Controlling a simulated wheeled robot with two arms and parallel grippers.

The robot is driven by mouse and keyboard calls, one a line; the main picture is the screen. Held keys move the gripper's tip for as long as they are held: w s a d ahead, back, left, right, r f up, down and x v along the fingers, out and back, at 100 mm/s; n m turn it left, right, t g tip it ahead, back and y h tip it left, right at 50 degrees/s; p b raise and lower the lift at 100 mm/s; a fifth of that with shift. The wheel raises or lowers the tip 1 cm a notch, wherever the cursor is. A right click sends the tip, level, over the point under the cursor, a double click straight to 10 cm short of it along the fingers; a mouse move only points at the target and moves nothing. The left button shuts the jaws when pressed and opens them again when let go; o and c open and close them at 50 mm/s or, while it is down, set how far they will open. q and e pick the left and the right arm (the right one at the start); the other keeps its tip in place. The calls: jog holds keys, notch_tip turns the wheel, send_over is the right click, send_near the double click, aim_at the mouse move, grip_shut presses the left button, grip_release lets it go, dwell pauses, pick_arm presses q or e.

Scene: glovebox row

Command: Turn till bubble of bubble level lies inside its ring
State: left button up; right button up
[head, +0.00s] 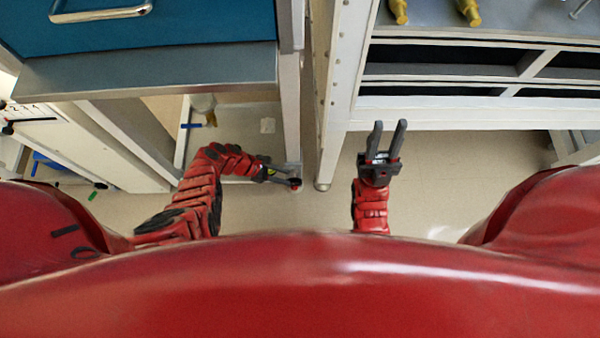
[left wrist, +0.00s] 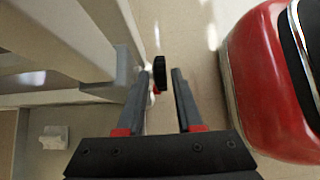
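A black knob (head: 295,184) with a little red by it sits low at the foot of a bench leg in the head view. In the left wrist view the black knob (left wrist: 159,73) is edge-on near the fingertips. My left gripper (head: 287,181) reaches it from the left; its fingers (left wrist: 164,80) stand apart, with the knob seen between them and a gap to the right finger. A small yellow-green spot (head: 264,172) shows by the left gripper; I cannot tell if it is the bubble level. No bubble or ring can be made out. My right gripper (head: 388,139) is open and empty.
A blue-fronted drawer unit (head: 160,28) stands at upper left, its leg (head: 290,110) close to the left gripper. A white frame (head: 341,90) with shelves stands to the right. Bare floor (head: 330,215) lies between my arms.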

pick_arm(q)
jog(key=b+x, duration=0.3)
jog(key=x, duration=0.4)
jog(key=shift+f, duration=0.2)
jog(key=shift+d+f+b, duration=0.3)
jog(key=shift+d+b, duration=0.15)
grip_shut()
